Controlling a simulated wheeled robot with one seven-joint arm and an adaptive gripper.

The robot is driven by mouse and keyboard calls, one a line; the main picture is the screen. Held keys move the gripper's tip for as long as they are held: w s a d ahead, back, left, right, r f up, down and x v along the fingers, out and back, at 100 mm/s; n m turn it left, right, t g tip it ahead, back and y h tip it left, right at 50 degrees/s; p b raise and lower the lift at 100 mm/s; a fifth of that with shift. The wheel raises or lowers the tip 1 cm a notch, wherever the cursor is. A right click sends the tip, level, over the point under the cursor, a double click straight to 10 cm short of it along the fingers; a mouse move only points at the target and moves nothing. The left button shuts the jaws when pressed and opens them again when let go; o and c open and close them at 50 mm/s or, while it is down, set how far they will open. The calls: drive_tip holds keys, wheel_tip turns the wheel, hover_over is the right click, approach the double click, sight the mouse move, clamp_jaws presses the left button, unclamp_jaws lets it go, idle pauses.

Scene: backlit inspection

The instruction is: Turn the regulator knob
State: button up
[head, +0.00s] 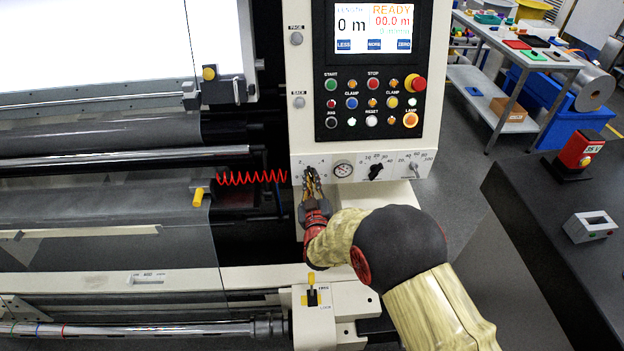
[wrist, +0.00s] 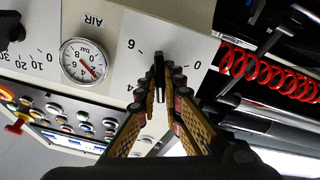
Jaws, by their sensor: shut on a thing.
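The regulator knob (wrist: 158,66) is a slim black handle on the white panel beside the gauge. In the wrist view it stands between the fingertips of my gripper (wrist: 162,78), which is shut on it. Scale numbers ring the knob, upside down in this view. In the head view my gripper (head: 312,186) reaches up to the left end of the lower panel and mostly hides the knob. The round pressure gauge (wrist: 84,62) marked AIR and bar sits next to the knob. It also shows in the head view (head: 343,169).
Two more black or grey dial knobs, one black (head: 376,171) and one grey (head: 413,169), sit right of the gauge. A button panel (head: 371,104) with a red stop button is above. A red coiled hose (head: 250,178) runs close on the left.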

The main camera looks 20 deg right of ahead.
clamp_jaws()
drive_tip(key=shift+f+m+b, duration=0.15)
drive_tip(key=shift+m+b, duration=0.85)
drive_tip(key=shift+b, duration=0.1)
drive_tip(key=m+b, duration=0.8)
drive_tip(key=m, duration=0.1)
drive_tip(key=shift+d+m+b, duration=0.15)
drive_tip(key=shift+m+b, duration=0.15)
drive_tip(key=o, duration=0.6)
unclamp_jaws()
drive_tip(key=shift+o, duration=0.2)
drive_tip(key=shift+s, duration=0.1)
